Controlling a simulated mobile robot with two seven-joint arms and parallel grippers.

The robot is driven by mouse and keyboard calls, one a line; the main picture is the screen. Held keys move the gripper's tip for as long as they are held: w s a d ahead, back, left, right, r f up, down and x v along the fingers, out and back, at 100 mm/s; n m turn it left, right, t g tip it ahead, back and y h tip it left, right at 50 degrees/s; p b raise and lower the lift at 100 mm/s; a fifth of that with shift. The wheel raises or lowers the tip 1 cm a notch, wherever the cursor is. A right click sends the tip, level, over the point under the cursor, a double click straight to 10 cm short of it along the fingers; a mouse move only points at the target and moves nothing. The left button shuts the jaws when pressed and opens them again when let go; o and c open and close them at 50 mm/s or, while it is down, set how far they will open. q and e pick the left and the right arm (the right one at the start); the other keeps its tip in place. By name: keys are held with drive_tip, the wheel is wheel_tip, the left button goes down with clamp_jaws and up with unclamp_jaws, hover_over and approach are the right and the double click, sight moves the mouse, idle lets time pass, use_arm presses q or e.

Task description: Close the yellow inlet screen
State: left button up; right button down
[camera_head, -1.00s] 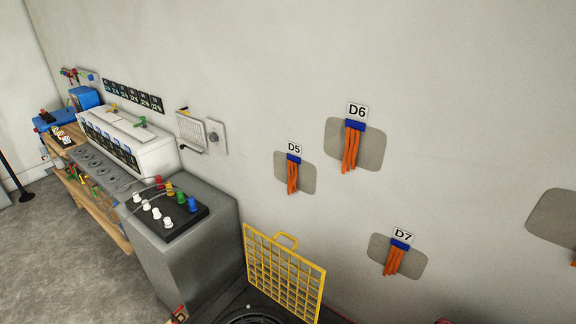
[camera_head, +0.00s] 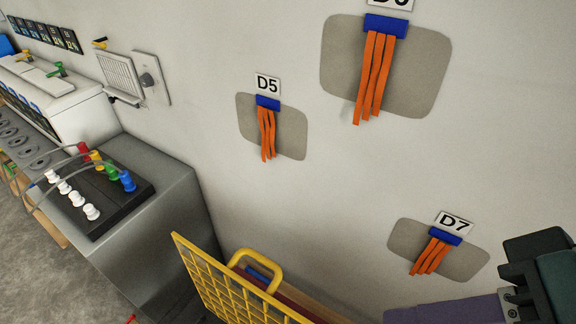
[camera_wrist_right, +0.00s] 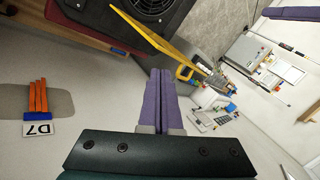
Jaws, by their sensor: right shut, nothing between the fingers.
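The yellow inlet screen (camera_head: 225,285), a grid panel with a looped handle (camera_head: 275,270), stands raised at the bottom of the head view, its lower part cut off. In the right wrist view the screen (camera_wrist_right: 147,38) shows nearly edge-on, beside a dark unit with a round fan (camera_wrist_right: 153,5). My right gripper (camera_head: 392,316) comes in from the lower right, to the right of the screen and apart from it. Its purple fingers (camera_wrist_right: 159,74) are together and empty in the wrist view. My left gripper is not in view.
A grey cabinet (camera_head: 165,235) with coloured and white knobs stands left of the screen. The wall behind carries orange strips under the labels D5 (camera_head: 267,84) and D7 (camera_head: 453,222). A wooden edge (camera_head: 335,305) runs low along the wall.

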sight(259, 309)
use_arm(q)
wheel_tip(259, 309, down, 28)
drive_tip(key=b, duration=2.4)
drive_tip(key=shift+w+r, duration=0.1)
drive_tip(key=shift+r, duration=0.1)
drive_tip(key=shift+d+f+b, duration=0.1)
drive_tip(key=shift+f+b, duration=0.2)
drive_tip(key=shift+b, duration=0.05)
use_arm(e)
drive_tip(key=w+d+f+m+t+y, duration=0.2)
drive_tip(key=w+f+m+t+y, duration=0.3)
drive_tip(key=w+f+y, duration=0.55)
use_arm(q)
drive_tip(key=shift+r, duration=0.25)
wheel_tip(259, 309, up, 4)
drive_tip(key=p, duration=0.4)
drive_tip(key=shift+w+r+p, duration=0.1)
drive_tip(key=shift+p, duration=0.2)
use_arm(e)
drive_tip(key=a+r+m+g, duration=0.1)
drive_tip(key=a+r, duration=0.1)
drive_tip(key=a, duration=0.9)
drive_tip(key=shift+w+a, duration=0.4)
